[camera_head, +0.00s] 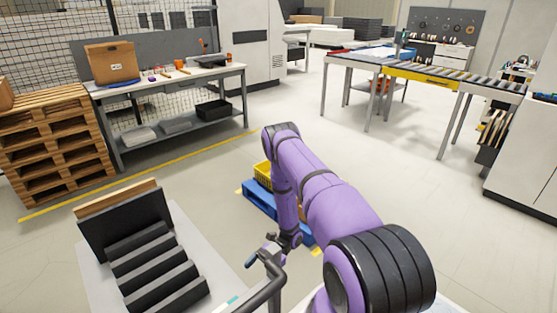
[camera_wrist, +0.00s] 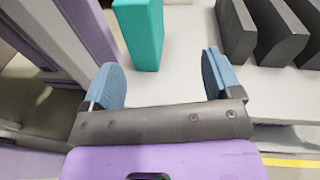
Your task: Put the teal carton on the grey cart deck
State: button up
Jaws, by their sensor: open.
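The teal carton (camera_wrist: 142,36) stands at the top of the wrist view on a light grey surface, its top cut off by the picture edge. This surface looks like the grey cart deck (camera_head: 213,262), at the lower left of the head view; it also shows in the wrist view (camera_wrist: 190,75). A small teal patch shows at the deck's near edge in the head view; I cannot tell whether it is the carton. My gripper (camera_wrist: 160,82) is open and empty, with the carton beyond its fingertips, nearer the left finger. It shows small in the head view (camera_head: 262,250).
A black slotted rack (camera_head: 150,260) stands on the deck, with a brown board behind it. A dark bar (camera_head: 272,277) rises beside my gripper. A blue pallet (camera_head: 262,201) with a yellow crate (camera_head: 263,174) lies beyond my arm. Open floor lies to the right.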

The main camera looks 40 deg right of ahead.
jog(key=w+a+r+n+g+h, duration=0.1)
jog(key=w+r+n+h, duration=0.15)
jog(key=r, duration=1.05)
jog(key=w+a+r+n+h, duration=0.1)
jog(key=r+n+h, duration=0.3)
jog(key=r, duration=1)
jog(key=w+a+r+n+g+h, duration=0.1)
jog(key=w+r+n+h, duration=0.15)
jog(key=r, duration=1.05)
jog(key=s+a+r+n+t+h, duration=0.1)
jog(key=s+r+n+t+h, duration=0.1)
jog(key=s+r, duration=0.4)
jog(key=s+a+r+n+t+h, duration=0.2)
jog(key=s+r+h, duration=0.15)
jog(key=r, duration=0.45)
jog(key=s+r+n+t+h, duration=0.2)
jog(key=s+r+t, duration=0.3)
jog(key=s, duration=0.9)
notch_tip(320, 180, up, 3)
jog(key=shift+a+r+t, duration=0.1)
jog(key=shift+a+t, duration=0.3)
